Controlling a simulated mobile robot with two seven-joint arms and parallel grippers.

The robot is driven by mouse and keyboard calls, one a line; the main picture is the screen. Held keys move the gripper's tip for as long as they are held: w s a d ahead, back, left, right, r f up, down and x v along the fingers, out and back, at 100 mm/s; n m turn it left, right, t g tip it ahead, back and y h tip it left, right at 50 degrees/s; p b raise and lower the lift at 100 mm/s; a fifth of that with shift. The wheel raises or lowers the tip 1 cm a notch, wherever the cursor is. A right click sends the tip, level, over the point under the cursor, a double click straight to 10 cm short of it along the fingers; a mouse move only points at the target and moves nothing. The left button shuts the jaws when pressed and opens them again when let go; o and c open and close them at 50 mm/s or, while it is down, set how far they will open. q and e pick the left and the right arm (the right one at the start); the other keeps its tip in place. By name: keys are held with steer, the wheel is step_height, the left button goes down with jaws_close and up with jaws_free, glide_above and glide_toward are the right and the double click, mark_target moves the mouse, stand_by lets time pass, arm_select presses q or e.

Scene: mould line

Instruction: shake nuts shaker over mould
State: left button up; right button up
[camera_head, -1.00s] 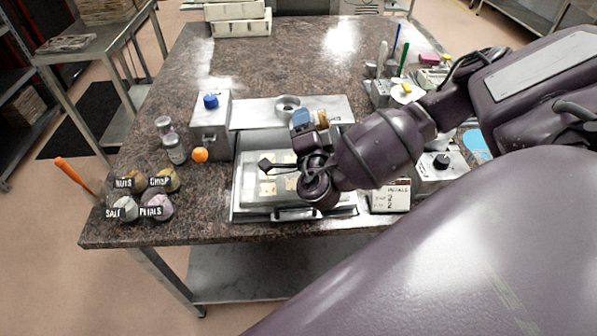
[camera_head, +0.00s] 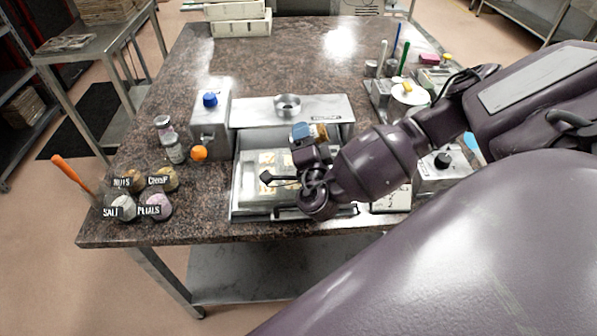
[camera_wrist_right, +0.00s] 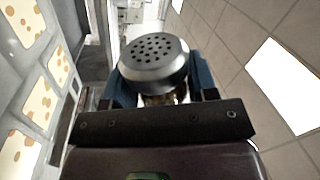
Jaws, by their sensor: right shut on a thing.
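My right gripper (camera_head: 312,140) is above the right side of the mould (camera_head: 252,190), which lies in a metal tray machine. In the right wrist view the gripper (camera_wrist_right: 158,95) is shut on a shaker (camera_wrist_right: 153,62) with a grey, perforated round lid. The shaker lies tilted on its side, its lid pointing away from the gripper. The mould also shows in the right wrist view (camera_wrist_right: 52,65), with pale cavities dotted with brown bits. In the head view the wrist hides part of the mould. My left gripper is not in view.
Bowls labelled nuts (camera_head: 128,181), crisp (camera_head: 163,179), salt (camera_head: 122,207) and petals (camera_head: 157,206) stand at the front left. A pot (camera_head: 408,97) stands at the right.

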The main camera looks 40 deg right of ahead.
steer(key=shift+r+p, duration=0.65)
steer(key=shift+r, duration=1.65)
steer(key=shift+f, duration=0.1)
